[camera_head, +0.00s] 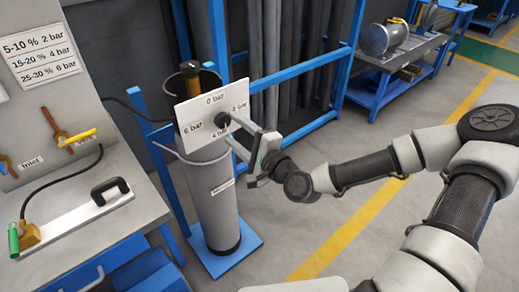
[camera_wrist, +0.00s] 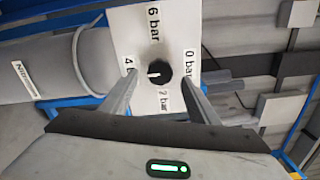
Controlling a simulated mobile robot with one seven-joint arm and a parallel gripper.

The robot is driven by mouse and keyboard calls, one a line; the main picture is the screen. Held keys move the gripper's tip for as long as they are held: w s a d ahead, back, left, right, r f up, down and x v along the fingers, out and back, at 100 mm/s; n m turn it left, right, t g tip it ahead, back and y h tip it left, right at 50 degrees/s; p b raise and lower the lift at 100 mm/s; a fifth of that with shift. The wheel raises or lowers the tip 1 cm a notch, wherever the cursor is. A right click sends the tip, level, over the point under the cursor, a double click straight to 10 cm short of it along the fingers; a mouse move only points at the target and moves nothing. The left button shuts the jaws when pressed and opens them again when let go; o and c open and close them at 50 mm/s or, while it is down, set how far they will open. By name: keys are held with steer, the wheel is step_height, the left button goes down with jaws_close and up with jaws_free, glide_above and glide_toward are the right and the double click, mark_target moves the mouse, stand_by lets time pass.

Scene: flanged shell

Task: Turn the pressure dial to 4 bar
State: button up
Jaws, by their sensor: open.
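The pressure dial (camera_head: 222,120) is a round black knob on a white plate (camera_head: 186,112) marked 0, 2, 4 and 6 bar, at the top of a grey cylinder (camera_head: 214,200). In the wrist view the dial (camera_wrist: 158,73) sits between the fingers, and its white mark lies toward the left, the side of the partly hidden 4 bar label (camera_wrist: 129,66). My gripper (camera_head: 232,128) is open in front of the plate. In the wrist view its fingertips (camera_wrist: 161,78) are on either side of the dial, with gaps visible; contact with the plate cannot be told.
A bench (camera_head: 95,215) with a black-handled bar, valves and a pressure chart (camera_head: 40,55) stands at left. Blue framing (camera_head: 300,130) runs behind the cylinder. A workbench (camera_head: 400,55) stands at the back right.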

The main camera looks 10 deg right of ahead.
steer(key=p+v, duration=0.7)
steer(key=v, duration=0.5)
steer(key=shift+s+d, duration=0.2)
steer(key=shift+s, duration=0.1)
